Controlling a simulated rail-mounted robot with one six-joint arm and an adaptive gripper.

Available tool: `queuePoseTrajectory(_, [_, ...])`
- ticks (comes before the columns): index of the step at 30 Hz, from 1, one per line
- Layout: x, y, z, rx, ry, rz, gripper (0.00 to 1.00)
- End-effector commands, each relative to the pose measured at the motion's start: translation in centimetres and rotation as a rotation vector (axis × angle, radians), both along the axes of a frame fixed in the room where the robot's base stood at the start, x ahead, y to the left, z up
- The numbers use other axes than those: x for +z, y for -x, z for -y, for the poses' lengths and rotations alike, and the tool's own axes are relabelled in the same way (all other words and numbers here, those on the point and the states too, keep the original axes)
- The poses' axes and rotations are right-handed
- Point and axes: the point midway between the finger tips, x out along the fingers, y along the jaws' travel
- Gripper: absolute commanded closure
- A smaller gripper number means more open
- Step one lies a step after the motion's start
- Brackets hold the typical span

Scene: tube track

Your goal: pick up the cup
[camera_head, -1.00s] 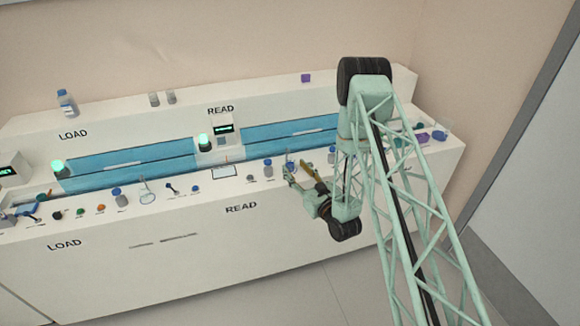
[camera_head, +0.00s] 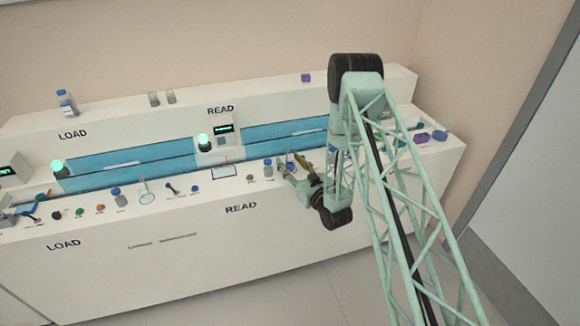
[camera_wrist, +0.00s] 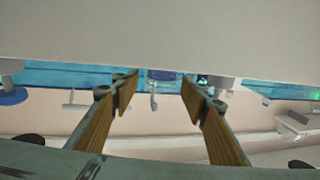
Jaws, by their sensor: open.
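My gripper (camera_head: 292,168) is open at the front edge of the white bench, right of the lower READ label. In the wrist view, my gripper (camera_wrist: 158,90) has its two brown-padded fingers spread with a gap between them. A small blue, see-through vessel (camera_wrist: 165,75), perhaps the cup, shows beyond the fingertips in line with that gap. It does not look held. The white surface cuts off part of it. In the head view, a small blue item (camera_head: 290,166) sits by the fingertips, partly hidden; I cannot tell its shape.
A white board (camera_head: 223,171) lies further left. Two grey cups (camera_head: 154,98) stand on the upper shelf, with a purple item (camera_head: 306,78) to the right. A blue track (camera_head: 130,160) runs along the bench.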

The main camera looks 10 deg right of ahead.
Motion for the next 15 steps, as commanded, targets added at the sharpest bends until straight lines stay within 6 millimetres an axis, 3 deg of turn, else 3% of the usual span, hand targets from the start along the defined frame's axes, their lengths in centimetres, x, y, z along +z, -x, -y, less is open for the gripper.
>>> queuePoseTrajectory(9, [-0.01, 0.02, 0.02, 0.0, 0.0, 0.0, 0.59])
queuePoseTrajectory(15, [-0.01, 0.02, 0.02, 0.0, 0.0, 0.0, 0.78])
